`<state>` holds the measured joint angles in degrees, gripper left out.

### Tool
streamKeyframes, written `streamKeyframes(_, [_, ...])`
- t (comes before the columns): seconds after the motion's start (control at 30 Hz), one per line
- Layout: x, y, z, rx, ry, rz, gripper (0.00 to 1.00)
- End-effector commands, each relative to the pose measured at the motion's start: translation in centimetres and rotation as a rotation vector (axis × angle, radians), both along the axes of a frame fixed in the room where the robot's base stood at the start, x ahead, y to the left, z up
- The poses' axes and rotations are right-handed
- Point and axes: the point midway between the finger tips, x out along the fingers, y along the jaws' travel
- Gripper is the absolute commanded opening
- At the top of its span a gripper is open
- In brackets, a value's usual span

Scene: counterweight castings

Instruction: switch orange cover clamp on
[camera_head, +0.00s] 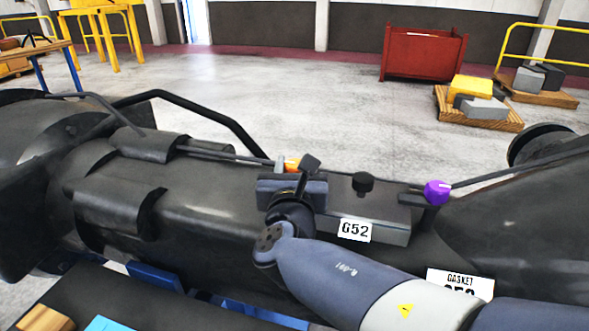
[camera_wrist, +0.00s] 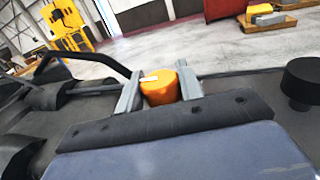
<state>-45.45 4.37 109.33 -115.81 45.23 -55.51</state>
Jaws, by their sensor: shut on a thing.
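The orange cover clamp (camera_wrist: 160,88) is a rounded orange knob with a pale mark on its top, seen in the middle of the wrist view. In the head view only a bit of the orange clamp (camera_head: 292,164) shows behind my gripper. My gripper (camera_wrist: 158,92) has a grey finger on each side of the knob and is shut on it. In the head view my gripper (camera_head: 300,172) reaches over the grey block on the dark casting, and its wrist hides most of the knob.
A black knob (camera_head: 363,184) and a purple knob (camera_head: 437,192) stand to the right. A plate marked G52 (camera_head: 355,230) is on the block's front. A bent black bar (camera_head: 215,115) rises at left. A red bin (camera_head: 422,53) and loaded pallets (camera_head: 480,105) stand behind on open floor.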

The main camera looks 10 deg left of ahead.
Motion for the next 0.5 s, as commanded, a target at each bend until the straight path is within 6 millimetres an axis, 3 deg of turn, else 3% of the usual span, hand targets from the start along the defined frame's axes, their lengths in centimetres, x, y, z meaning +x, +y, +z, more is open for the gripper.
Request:
streamKeyframes(0.3, [0.01, 0.03, 0.05, 0.0, 0.0, 0.002, 0.13])
streamKeyframes(0.33, [0.01, 0.04, 0.05, 0.0, 0.0, 0.002, 0.38])
streamKeyframes(0.5, [0.01, 0.03, 0.04, 0.0, 0.0, 0.001, 0.52])
